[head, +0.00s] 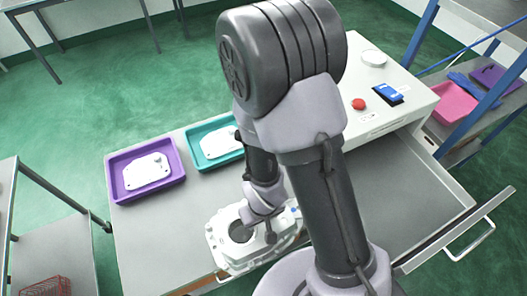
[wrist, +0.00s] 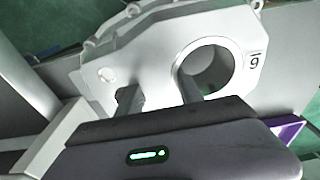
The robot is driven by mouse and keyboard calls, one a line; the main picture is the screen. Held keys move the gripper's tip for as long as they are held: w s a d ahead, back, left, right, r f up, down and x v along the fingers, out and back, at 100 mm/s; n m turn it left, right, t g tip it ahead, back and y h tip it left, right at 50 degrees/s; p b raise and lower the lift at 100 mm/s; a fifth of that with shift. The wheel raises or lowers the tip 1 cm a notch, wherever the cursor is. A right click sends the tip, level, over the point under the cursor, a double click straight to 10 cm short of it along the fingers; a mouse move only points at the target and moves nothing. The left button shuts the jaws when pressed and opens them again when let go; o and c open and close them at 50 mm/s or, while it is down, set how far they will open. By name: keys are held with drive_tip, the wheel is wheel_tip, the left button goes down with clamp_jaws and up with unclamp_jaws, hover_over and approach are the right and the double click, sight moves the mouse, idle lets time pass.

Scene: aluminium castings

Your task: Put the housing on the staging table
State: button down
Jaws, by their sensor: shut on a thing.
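The housing (head: 228,262) is a pale cast part with a large round bore, near the front edge of a grey table (head: 150,240) in the head view. In the wrist view the housing (wrist: 225,48) fills the upper middle, with a small number label beside the bore. My gripper (wrist: 158,92) is shut on it, with one finger at the bore's edge and the other on the near face. In the head view my gripper (head: 258,222) is partly hidden by my arm. I cannot tell whether the housing touches the table or which surface is the staging table.
A purple tray (head: 113,190) and a teal tray (head: 193,146) on the table each hold a white plate. An open drawer (head: 400,190) juts out at right, below a white top with a red button (head: 358,104). A cart (head: 60,240) stands at left.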

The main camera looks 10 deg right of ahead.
drive_tip(key=shift+w+a+f+b, duration=0.3)
drive_tip(key=shift+w+b, duration=0.1)
drive_tip(key=shift+b, duration=0.3)
drive_tip(key=shift+a+f+b, duration=0.15)
drive_tip(key=shift+a+b, duration=0.25)
drive_tip(key=shift+b, duration=0.5)
drive_tip(key=a+b, duration=0.1)
drive_tip(key=b, duration=0.1)
drive_tip(key=shift+b, duration=0.35)
drive_tip(key=shift+w+a+b, duration=0.2)
drive_tip(key=shift+b, duration=0.1)
drive_tip(key=w+a+f+b, duration=0.1)
drive_tip(key=w+a, duration=0.1)
drive_tip(key=a, duration=0.2)
drive_tip(key=w+a+f+b, duration=0.1)
drive_tip(key=w+a, duration=0.1)
drive_tip(key=a, duration=0.1)
drive_tip(key=w+a+f+b, duration=0.1)
drive_tip(key=w+a+f, duration=0.1)
drive_tip(key=a, duration=0.2)
drive_tip(key=shift+a+f, duration=0.1)
drive_tip(key=shift+a, duration=0.2)
